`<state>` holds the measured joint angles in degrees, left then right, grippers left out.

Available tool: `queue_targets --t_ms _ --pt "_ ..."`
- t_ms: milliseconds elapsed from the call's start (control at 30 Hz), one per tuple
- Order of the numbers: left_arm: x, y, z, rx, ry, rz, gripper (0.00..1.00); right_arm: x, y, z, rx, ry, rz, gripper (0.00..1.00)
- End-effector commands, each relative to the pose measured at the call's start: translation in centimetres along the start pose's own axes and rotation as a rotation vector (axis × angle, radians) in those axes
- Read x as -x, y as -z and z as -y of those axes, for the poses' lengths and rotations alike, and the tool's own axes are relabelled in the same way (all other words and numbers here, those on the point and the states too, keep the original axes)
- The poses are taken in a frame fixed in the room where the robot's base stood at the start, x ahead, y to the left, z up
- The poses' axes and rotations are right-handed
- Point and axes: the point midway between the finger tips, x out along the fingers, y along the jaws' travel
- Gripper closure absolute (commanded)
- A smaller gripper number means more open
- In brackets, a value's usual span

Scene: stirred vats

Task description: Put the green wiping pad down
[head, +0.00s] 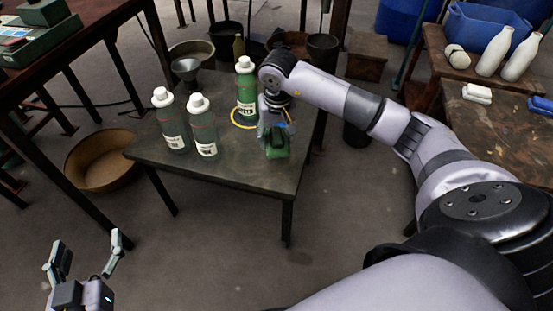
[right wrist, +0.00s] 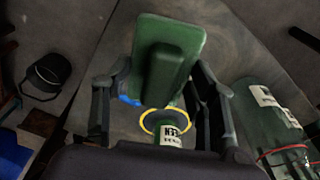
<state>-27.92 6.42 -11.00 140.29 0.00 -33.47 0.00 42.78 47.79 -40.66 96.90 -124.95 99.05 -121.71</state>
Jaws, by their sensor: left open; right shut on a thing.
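The green wiping pad (head: 277,146) is held by my right gripper (head: 274,122) over the right part of the small dark table (head: 225,172). In the right wrist view the pad (right wrist: 168,62) sits between the two fingers of the gripper (right wrist: 160,95), which is shut on it. Whether the pad touches the tabletop, I cannot tell. My left gripper (head: 87,245) is open and empty at the lower left, above the floor and away from the table.
A green bottle (head: 246,90) stands by a yellow ring (head: 236,122) just behind the pad. Two grey-green bottles (head: 172,125) (head: 205,133) and a funnel (head: 186,70) stand further left. The table's front is clear. A side table (head: 510,125) is at right.

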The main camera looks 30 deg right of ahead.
Motion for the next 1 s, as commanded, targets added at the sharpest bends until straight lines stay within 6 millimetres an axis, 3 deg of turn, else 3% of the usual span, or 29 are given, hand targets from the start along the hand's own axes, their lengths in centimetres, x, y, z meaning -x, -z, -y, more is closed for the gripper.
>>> queue_targets --t_ms 33,133,633,1000 --pt "-0.2 0.9 -0.2 0.001 -0.004 -0.062 0.27 -1.5 -0.3 0.1 0.000 0.001 0.004 0.75" --pt "-0.2 3.0 -0.5 0.003 -0.011 -0.171 0.27 -3.2 -0.5 0.0 -0.001 0.000 0.003 0.75" --pt "1.2 8.6 -1.2 0.010 -0.028 -0.487 0.27 -7.9 -1.0 0.1 0.000 0.001 0.001 0.75" --pt "1.7 9.7 -1.3 0.012 -0.031 -0.547 0.27 -8.5 -1.0 0.0 0.000 0.001 -0.001 0.75"
